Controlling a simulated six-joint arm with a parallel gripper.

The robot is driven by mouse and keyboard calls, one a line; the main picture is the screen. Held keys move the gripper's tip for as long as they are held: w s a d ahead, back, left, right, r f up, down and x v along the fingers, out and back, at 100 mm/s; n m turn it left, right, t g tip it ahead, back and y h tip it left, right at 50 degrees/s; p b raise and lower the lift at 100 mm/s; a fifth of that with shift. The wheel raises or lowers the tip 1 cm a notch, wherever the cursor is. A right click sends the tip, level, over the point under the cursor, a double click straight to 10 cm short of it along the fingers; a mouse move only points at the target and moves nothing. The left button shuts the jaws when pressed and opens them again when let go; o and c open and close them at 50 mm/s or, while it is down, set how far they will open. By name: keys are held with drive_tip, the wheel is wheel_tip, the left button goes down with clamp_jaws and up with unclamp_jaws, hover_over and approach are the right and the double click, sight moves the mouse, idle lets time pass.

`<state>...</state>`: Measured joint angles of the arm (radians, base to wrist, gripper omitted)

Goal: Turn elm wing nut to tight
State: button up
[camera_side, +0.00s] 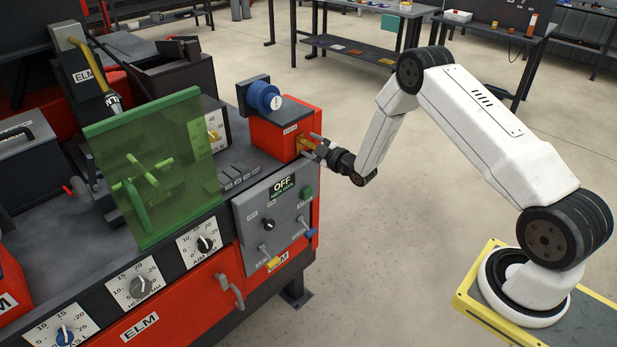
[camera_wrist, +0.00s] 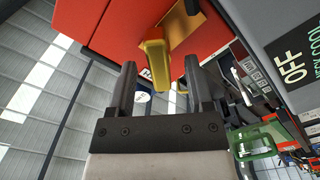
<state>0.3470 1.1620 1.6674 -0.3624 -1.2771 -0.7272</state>
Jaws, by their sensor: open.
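A yellow piece, which looks like the wing nut (camera_wrist: 152,65), sticks out from a brass-coloured plate (camera_wrist: 207,30) on the red housing. In the side view the yellow piece (camera_side: 303,144) is on the right end of the red housing, partly hidden by my gripper (camera_side: 314,147). In the wrist view my gripper (camera_wrist: 160,74) is open, with one finger on each side of the yellow piece's near end. The fingers appear apart from it, and I cannot tell how far they reach along it. Whether the nut is tight cannot be seen.
The red housing (camera_side: 268,132) carries a blue round knob (camera_side: 263,96). A green see-through guard (camera_side: 152,170) is further left. Open floor (camera_side: 400,260) lies to the right.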

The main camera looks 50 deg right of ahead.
drive_tip(key=shift+w, duration=0.7)
clamp_jaws()
